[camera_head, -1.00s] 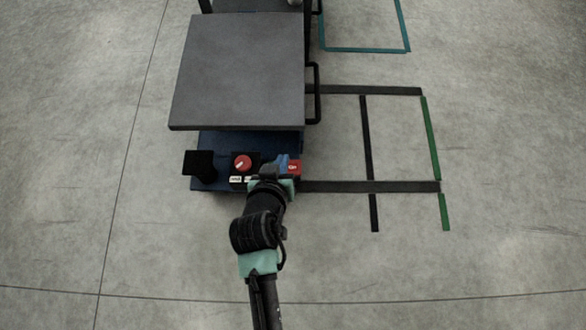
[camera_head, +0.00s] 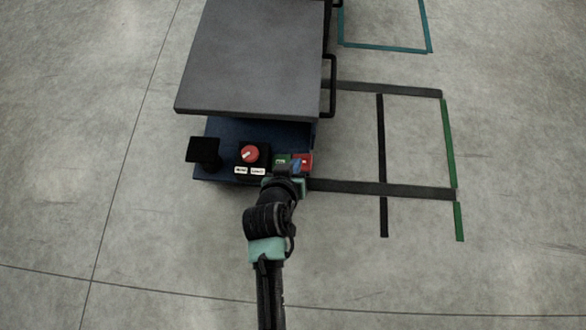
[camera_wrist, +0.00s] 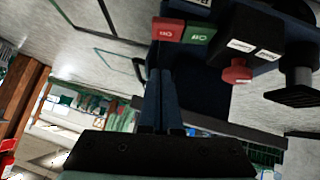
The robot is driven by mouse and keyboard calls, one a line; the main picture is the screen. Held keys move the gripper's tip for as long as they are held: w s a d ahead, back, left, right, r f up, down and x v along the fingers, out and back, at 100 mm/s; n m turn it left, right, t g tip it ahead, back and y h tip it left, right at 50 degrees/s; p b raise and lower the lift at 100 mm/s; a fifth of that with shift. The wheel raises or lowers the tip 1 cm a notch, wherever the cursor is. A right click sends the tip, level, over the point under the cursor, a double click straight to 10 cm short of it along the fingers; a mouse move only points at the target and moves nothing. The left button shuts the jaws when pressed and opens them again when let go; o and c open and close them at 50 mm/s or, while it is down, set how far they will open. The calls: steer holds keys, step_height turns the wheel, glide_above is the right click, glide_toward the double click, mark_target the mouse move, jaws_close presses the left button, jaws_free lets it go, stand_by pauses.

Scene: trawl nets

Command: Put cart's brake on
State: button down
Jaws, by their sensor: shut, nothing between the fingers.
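The cart has a grey top (camera_head: 250,60) above a dark blue base (camera_head: 225,135). At the base's near right corner, a green block (camera_head: 282,159) and a red block (camera_head: 304,160) sit side by side; both carry white marks. In the wrist view the red block (camera_wrist: 168,29) and the green block (camera_wrist: 200,34) show near the top. My gripper (camera_head: 295,169) is shut and empty, just at the near side of these blocks. Its fingers (camera_wrist: 160,75) point toward the red block; I cannot tell whether they touch it.
A red knob (camera_head: 250,154) with a white mark sits left of the blocks, with white labels (camera_head: 249,171) below it. A black pedal-like part (camera_head: 204,151) is further left. A black handle (camera_head: 330,85) sticks out on the right. Open floor (camera_head: 130,240) lies around, with tape lines at right.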

mark_target(310, 164)
steer(key=b+x, duration=0.3)
steer(key=x, duration=0.2)
steer(key=shift+w+f, duration=0.15)
steer(key=shift+f, duration=0.25)
steer(key=shift+d+f+b, duration=0.25)
steer(key=shift+f+b, duration=0.7)
steer(key=shift+f, duration=0.05)
steer(key=shift+d+f+b, duration=0.15)
steer(key=shift+f+b, duration=0.45)
steer(key=shift+f, duration=0.05)
steer(key=shift+d+p, duration=0.1)
steer(key=shift+p, duration=0.25)
steer(key=shift+d+r+m+y+p, duration=0.1)
steer(key=shift+d+m+y+p, duration=0.3)
steer(key=shift+p, duration=0.8)
steer(key=shift+d+f+p, duration=0.35)
steer(key=shift+f+p, duration=0.2)
steer(key=shift+p, duration=0.2)
steer(key=shift+d+f, duration=0.2)
steer(key=shift+f, duration=0.25)
steer(key=shift+r, duration=0.1)
